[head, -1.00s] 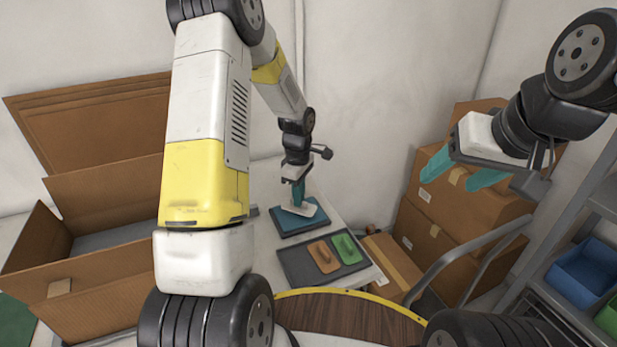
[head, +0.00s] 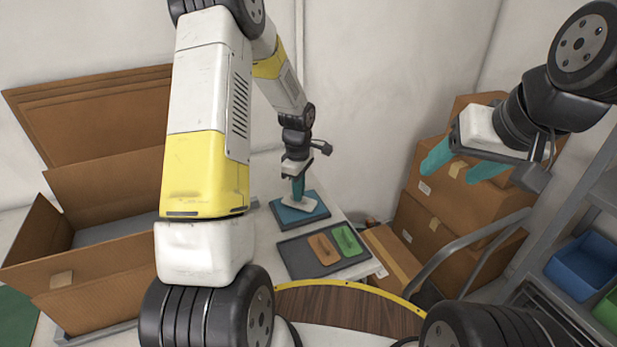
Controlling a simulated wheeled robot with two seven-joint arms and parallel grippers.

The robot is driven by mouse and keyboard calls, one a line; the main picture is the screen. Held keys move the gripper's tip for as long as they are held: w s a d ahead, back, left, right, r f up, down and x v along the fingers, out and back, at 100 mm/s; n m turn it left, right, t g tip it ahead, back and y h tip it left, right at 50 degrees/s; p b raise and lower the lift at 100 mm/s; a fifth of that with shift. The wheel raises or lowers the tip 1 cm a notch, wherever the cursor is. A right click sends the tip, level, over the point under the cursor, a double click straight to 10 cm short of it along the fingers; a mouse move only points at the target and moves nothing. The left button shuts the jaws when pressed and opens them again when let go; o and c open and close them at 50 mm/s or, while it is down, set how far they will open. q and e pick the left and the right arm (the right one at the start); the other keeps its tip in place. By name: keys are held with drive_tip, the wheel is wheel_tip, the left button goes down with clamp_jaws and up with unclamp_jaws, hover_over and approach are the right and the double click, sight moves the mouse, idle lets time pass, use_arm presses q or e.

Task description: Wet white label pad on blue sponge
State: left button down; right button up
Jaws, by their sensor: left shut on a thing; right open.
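The blue sponge (head: 314,213) lies flat on the white table behind the dark tray. The white label pad (head: 297,204) is on or just above the sponge's top; I cannot tell whether its whole face touches. My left gripper (head: 298,190), with teal fingers, points down and is shut on the label pad. The fingers hide part of the pad. My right gripper (head: 455,165) is open and empty, held up at the right in front of the stacked boxes.
A dark tray (head: 294,262) holds an orange-brown pad (head: 324,249) and a green pad (head: 346,240). A large open cardboard box (head: 105,305) stands at the left. Cardboard boxes (head: 432,245) are stacked at the right. A shelf with a blue bin (head: 583,268) is at far right.

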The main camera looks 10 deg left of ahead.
use_arm(q)
drive_tip(key=shift+f, duration=0.55)
idle(1.1)
drive_tip(key=shift+r, duration=3.55)
